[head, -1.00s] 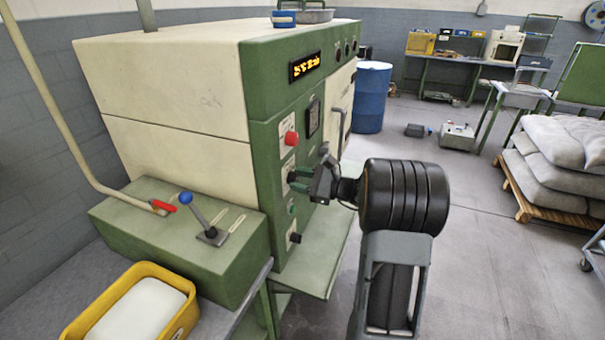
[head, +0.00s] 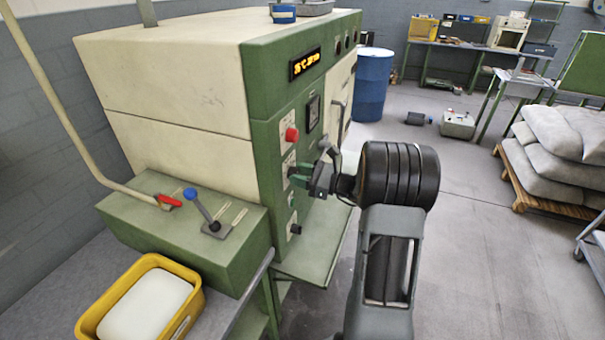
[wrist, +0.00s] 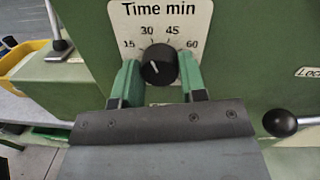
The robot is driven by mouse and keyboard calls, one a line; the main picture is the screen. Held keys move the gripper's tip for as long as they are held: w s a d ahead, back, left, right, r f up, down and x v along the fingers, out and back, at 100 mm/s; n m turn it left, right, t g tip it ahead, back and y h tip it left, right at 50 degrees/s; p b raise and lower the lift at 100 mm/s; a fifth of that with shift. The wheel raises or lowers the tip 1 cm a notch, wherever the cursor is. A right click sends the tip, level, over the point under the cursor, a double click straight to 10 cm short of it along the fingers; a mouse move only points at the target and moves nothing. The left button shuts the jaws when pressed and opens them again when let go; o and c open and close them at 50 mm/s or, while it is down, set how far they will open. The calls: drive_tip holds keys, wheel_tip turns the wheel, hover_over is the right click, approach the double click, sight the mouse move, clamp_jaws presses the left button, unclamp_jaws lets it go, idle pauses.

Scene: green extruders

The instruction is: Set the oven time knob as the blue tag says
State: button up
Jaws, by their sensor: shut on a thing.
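The time knob (wrist: 158,66) is a round black dial on a white plate marked "Time min" (wrist: 160,10), with 15, 30, 45 and 60 around it. Its white pointer line leans up and left, roughly between 15 and 30. My gripper (head: 297,176) is at the green front panel (head: 268,160) of the oven in the head view. In the wrist view its green fingers stand on both sides of the knob and are shut on it. I cannot make out a blue tag in either view.
A red button (head: 291,134) and a lit display (head: 305,63) are above my gripper. Another black knob (head: 296,229) is below. A black ball-ended lever (wrist: 280,123) is right of my gripper. A yellow bin (head: 190,295) stands at front left.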

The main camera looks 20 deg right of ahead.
drive_tip(key=shift+r, duration=0.25)
drive_tip(key=o, duration=0.8)
drive_tip(key=shift+w+a+f, duration=0.1)
drive_tip(key=shift+a, duration=0.05)
drive_tip(key=shift+o, duration=0.6)
drive_tip(key=shift+f, duration=0.1)
drive_tip(key=b+v, duration=0.2)
drive_tip(key=v, duration=1.2)
drive_tip(key=shift+b, duration=0.35)
drive_tip(key=shift+w, duration=0.1)
